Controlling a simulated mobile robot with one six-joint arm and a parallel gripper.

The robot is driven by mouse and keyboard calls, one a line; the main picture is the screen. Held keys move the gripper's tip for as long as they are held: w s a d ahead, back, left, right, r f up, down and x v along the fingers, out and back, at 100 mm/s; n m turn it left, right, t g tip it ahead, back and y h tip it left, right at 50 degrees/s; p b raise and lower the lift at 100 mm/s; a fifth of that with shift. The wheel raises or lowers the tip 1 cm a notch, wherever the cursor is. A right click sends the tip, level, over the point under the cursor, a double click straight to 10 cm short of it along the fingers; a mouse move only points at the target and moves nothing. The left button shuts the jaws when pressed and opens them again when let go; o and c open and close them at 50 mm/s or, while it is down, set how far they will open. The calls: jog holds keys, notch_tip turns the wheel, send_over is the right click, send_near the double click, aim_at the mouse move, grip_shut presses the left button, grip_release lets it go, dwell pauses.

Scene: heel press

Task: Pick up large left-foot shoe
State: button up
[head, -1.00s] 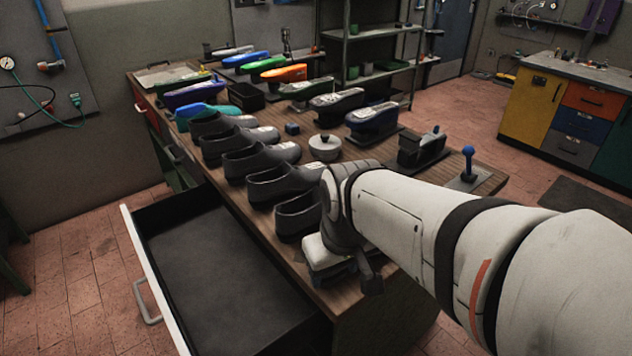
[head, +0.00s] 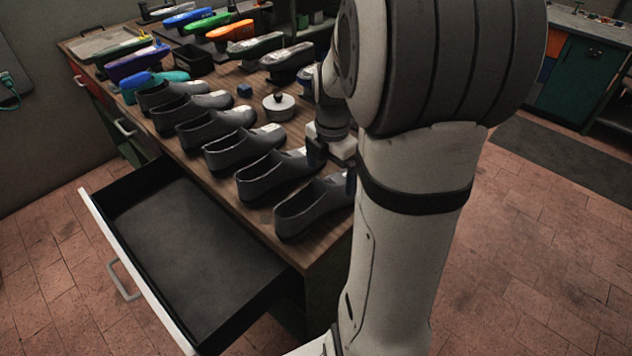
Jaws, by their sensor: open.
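Several dark grey shoes stand in a slanting row on the wooden bench, their openings toward the open drawer. The nearest shoe (head: 308,208) is at the bench's front end, and a second shoe (head: 275,176) stands just behind it. I cannot tell from this view which shoe is the large left-foot one. My gripper (head: 333,168) is open and points down by the toes of these two nearest shoes. My arm hides part of the gripper and the bench beyond. I cannot tell whether the fingers touch a shoe.
An open drawer (head: 108,221) juts out left of the bench (head: 322,246). A round lidded pot (head: 279,106) and a small blue block (head: 245,90) stand behind the shoes. Coloured shoe lasts (head: 138,63) fill the far end.

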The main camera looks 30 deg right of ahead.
aim_at(329, 192)
jog(key=shift+w+d+f, duration=0.1)
jog(key=shift+d+f, duration=0.05)
jog(key=shift+d, duration=0.1)
jog(key=shift+f+n, duration=0.3)
jog(key=f, duration=0.7)
jog(key=shift+w+a+p, duration=0.1)
jog(key=shift+w+p, duration=0.2)
jog(key=shift+p, duration=0.05)
jog(key=c, duration=1.3)
